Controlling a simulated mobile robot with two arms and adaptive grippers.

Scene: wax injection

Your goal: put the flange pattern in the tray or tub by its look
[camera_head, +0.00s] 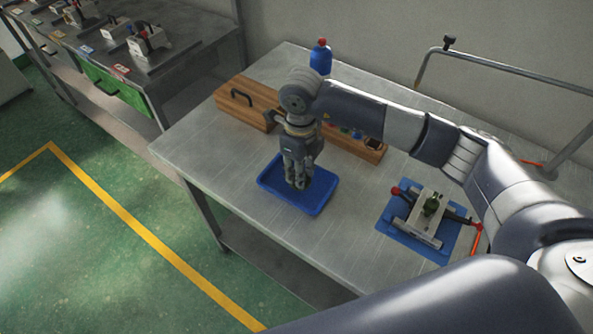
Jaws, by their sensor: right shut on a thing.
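My right gripper (299,184) points down over the blue tray (319,196) on the metal table. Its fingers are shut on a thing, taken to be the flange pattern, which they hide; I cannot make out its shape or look. The fingertips are at or just above the tray's floor; I cannot tell whether they touch it. No flange pattern shows loose in the tray. I see no clear tub. My left gripper is not in view.
A fixture with a green part (431,205) sits on a blue mat (389,229) at right. Behind the tray stand a wooden box (262,91), a wooden holder (371,153) and a blue bottle (320,62). The table's (225,165) left front is clear.

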